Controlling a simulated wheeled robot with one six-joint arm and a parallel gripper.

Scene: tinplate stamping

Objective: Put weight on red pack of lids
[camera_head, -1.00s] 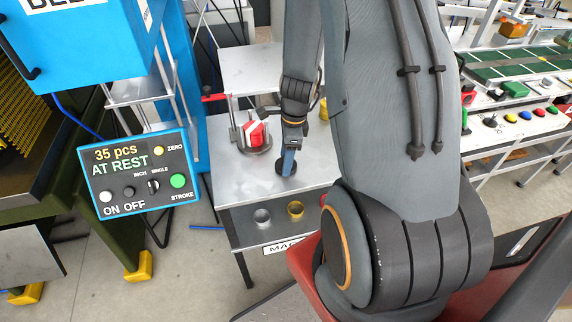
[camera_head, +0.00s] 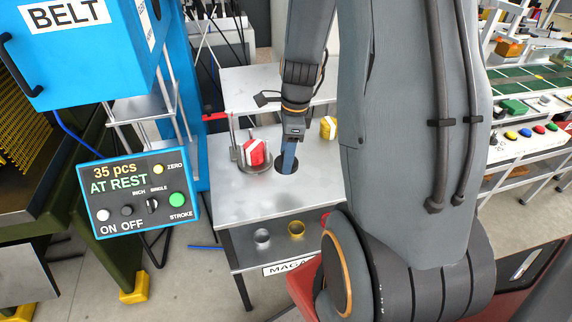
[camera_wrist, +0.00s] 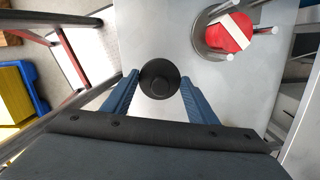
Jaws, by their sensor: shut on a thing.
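The red pack of lids (camera_head: 255,150), with a white band across it, sits in a round grey holder with upright posts on the metal table. It also shows at the upper right of the wrist view (camera_wrist: 228,36). My gripper (camera_head: 287,158) has its blue fingers closed around a black round weight (camera_wrist: 160,80) with a knob on top. The weight (camera_head: 286,167) is to the right of the red pack and apart from it. Whether it touches the table top or hangs just above it, I cannot tell.
The metal table (camera_head: 240,205) has bare room in front of the holder. A yellow pack (camera_head: 328,128) stands behind my gripper to the right. A control panel (camera_head: 140,192) reading "35 pcs AT REST" stands left.

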